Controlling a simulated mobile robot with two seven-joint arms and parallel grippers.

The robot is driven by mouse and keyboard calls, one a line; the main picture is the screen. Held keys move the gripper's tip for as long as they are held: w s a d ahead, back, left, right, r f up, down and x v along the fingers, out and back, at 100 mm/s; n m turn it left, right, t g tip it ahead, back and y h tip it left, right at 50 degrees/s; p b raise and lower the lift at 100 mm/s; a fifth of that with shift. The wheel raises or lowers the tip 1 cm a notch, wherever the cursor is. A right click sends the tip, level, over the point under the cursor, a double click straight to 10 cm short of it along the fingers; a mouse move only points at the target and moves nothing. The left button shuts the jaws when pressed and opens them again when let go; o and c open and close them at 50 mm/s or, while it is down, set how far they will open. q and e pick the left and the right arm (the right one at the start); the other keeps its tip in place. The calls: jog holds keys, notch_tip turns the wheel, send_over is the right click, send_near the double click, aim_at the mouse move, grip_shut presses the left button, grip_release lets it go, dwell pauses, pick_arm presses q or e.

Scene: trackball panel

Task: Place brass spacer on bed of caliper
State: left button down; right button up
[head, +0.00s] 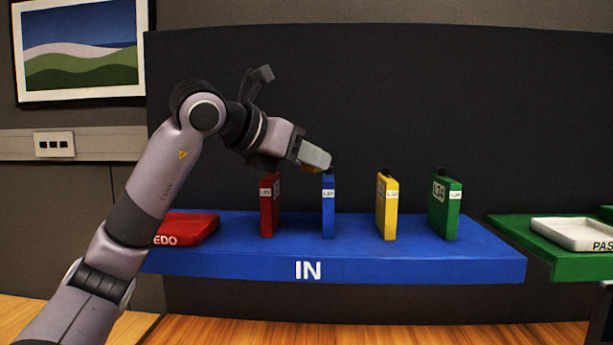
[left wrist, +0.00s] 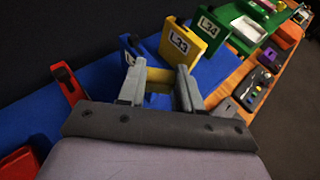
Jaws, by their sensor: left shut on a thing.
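My left gripper (head: 316,157) is above the blue shelf, near the top of the upright blue case. It is shut on the brass spacer, a yellowish bar-like piece (left wrist: 160,75) that spans between the two grey fingers in the left wrist view. Only a little brass shows under the fingers in the head view (head: 311,169). I cannot make out the caliper or its bed in either view. My right gripper is not in view.
Upright red (head: 269,207), blue (head: 328,206), yellow (head: 387,208) and green (head: 445,209) cases stand on the blue IN shelf (head: 400,262). A red tray (head: 186,228) lies at its left end. A green shelf (head: 520,235) with a white tray (head: 570,233) is at right.

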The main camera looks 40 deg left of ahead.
pick_arm(q)
notch_tip(320, 180, up, 8)
jog(key=shift+f, duration=0.25)
